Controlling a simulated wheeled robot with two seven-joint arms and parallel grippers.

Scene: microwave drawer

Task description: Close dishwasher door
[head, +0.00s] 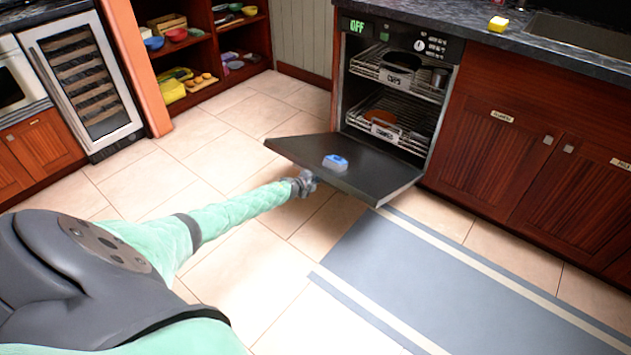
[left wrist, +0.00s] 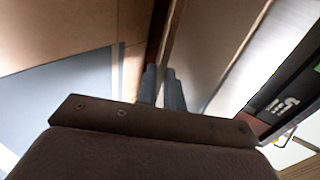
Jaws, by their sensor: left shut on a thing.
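The dishwasher (head: 400,85) stands open under the counter. Its dark door (head: 375,182) is folded down to nearly flat, above the floor. My left gripper (head: 312,180) is at the front edge of the door, with its fingertips partly hidden there. In the left wrist view the two fingers (left wrist: 162,88) are close together beside the long pale door panel (left wrist: 198,50), and the gripper is shut on the door edge. A blue and white item (head: 335,162) sits on the inner face of the door. My right gripper is not in view.
Two racks (head: 393,75) with dishes are inside the dishwasher. A blue-grey mat (head: 430,270) lies on the tiles in front. Wooden cabinets (head: 520,140) are at the right, and a wine cooler (head: 80,80) and open shelves are at the left. The tiled floor left of the door is clear.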

